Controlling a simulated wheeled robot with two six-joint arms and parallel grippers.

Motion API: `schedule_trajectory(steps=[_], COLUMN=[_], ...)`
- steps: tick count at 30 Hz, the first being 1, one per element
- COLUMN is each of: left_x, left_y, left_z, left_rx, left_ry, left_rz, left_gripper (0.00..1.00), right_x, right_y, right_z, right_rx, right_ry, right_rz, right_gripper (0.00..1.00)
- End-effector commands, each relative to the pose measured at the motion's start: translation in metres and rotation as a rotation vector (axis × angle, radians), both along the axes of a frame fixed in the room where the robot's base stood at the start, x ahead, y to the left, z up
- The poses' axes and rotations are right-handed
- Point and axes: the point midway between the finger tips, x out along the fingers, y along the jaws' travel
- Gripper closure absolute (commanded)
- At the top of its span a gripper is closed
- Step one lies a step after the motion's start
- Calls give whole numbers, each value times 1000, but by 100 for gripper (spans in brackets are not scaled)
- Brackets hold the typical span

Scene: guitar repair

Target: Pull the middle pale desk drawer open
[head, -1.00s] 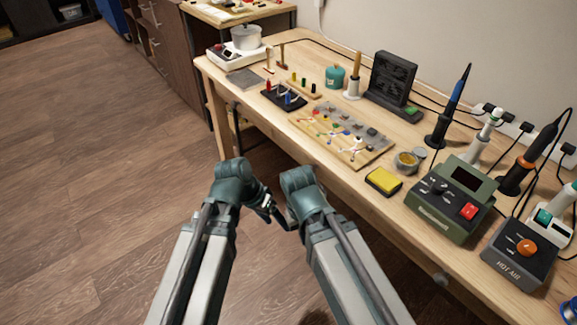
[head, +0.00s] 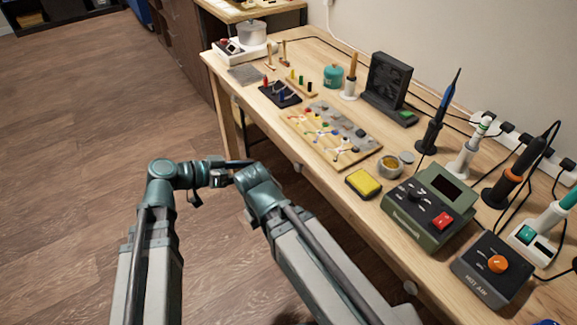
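The pale wooden desk (head: 240,80) runs from the upper left to the lower right in the head view. Its front edge is seen steeply from above, so the drawer fronts hardly show. A round knob (head: 298,167) sits on the front at about the middle, apparently on the middle drawer. My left gripper (head: 216,177) and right gripper (head: 238,164) are close together over the floor, left of that knob and apart from it. Their fingers are small and overlap with the wrists, so I cannot tell whether they are open. I see no drawer standing out.
Other knobs show at the desk's far part (head: 236,98) and near part (head: 410,287). On top are a parts board (head: 330,135), a yellow sponge (head: 363,183), a green soldering station (head: 430,208) and a hot air unit (head: 492,268). The wooden floor (head: 80,150) at left is clear.

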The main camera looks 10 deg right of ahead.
Motion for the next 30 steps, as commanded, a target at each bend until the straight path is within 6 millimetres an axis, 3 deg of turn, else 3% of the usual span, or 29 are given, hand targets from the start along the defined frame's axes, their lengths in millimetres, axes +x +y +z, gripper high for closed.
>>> schedule_trajectory(steps=[8,21,30], left_x=[3,24,32], left_y=[-12,-89,-120], left_z=[-6,-40,-50], left_rx=[-3,-2,-2], left_ry=[-3,-2,-2], left_rz=[-4,-4,-1], left_gripper=[28,28,28], right_x=[0,1,1], right_y=[0,-1,-2], right_z=[-7,-40,-51], right_rx=[-1,-7,-8], right_ry=[0,-2,-3], right_rz=[0,2,4], right_gripper=[100,100,100])
